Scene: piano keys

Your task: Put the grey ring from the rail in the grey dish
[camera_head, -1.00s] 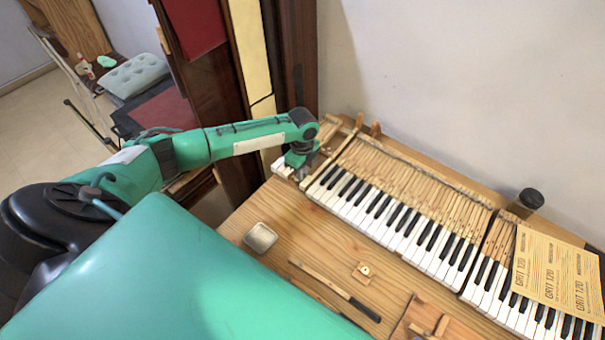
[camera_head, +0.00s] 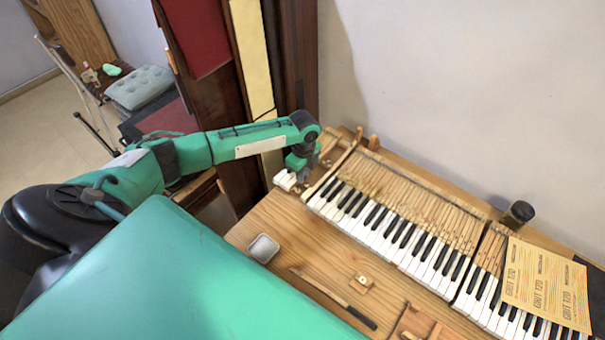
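The grey dish (camera_head: 263,248) sits on the wooden bench near its left front edge. It looks empty. My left gripper (camera_head: 299,182) points down at the left end of the piano keyboard, beyond the dish. Its fingertips are small and partly lost against the wooden parts there, so I cannot tell whether they are open or shut. I cannot make out the grey ring or the rail clearly; they may be hidden by the gripper. My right gripper is not in view.
The piano keyboard (camera_head: 391,231) runs along the back of the bench. A dark-handled tool (camera_head: 335,298) and a small wooden square (camera_head: 362,283) lie in front. Sandpaper sheets (camera_head: 545,285) and a dark cylinder (camera_head: 517,214) are at the right. Bare bench (camera_head: 300,239) lies between dish and keys.

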